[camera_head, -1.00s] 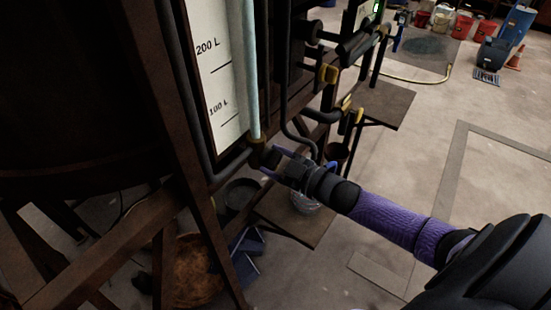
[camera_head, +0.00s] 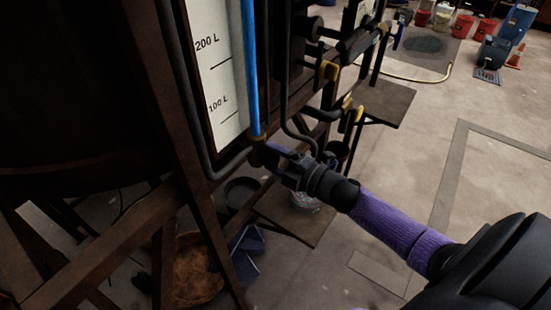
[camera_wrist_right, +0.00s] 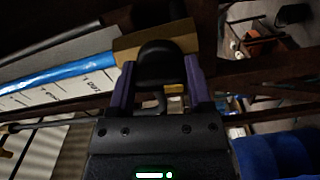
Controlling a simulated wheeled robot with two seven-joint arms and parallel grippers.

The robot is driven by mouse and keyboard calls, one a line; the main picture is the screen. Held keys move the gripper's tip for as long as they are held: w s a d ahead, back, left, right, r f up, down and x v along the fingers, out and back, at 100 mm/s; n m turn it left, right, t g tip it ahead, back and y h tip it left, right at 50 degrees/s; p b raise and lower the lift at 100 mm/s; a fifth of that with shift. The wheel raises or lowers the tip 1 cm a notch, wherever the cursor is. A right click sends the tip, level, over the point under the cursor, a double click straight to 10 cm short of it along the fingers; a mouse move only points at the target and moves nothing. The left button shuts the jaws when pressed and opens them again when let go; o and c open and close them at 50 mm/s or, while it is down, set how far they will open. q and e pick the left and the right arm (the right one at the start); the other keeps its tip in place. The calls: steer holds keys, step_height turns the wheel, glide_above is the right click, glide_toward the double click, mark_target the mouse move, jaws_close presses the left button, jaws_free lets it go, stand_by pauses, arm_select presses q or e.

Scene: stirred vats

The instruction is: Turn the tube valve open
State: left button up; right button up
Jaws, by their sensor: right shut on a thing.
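The sight tube (camera_head: 250,70) runs upright in front of a white scale marked 100 L and 200 L, and it is bright blue. The tube valve (camera_head: 258,150) is a brass-coloured fitting at the tube's lower end. My right gripper (camera_head: 275,152) reaches in from the right at this valve. In the right wrist view, the purple fingers (camera_wrist_right: 158,88) stand either side of the valve's black handle (camera_wrist_right: 160,62) and are shut on it. The brass body (camera_wrist_right: 128,48) shows behind the handle. The fingers hide part of the valve in the head view. My left gripper is not in view.
Dark frame beams (camera_head: 110,240) stand at the left. A wooden shelf (camera_head: 290,215) lies below my right gripper, with a dark pan (camera_head: 240,191) and a basket (camera_head: 192,275) nearby. More pipes with yellow handles (camera_head: 330,70) are to the right.

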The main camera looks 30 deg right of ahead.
steer(key=shift+n, duration=1)
steer(key=o, duration=1.3)
steer(key=v, duration=1)
steer(key=shift+f, duration=0.1)
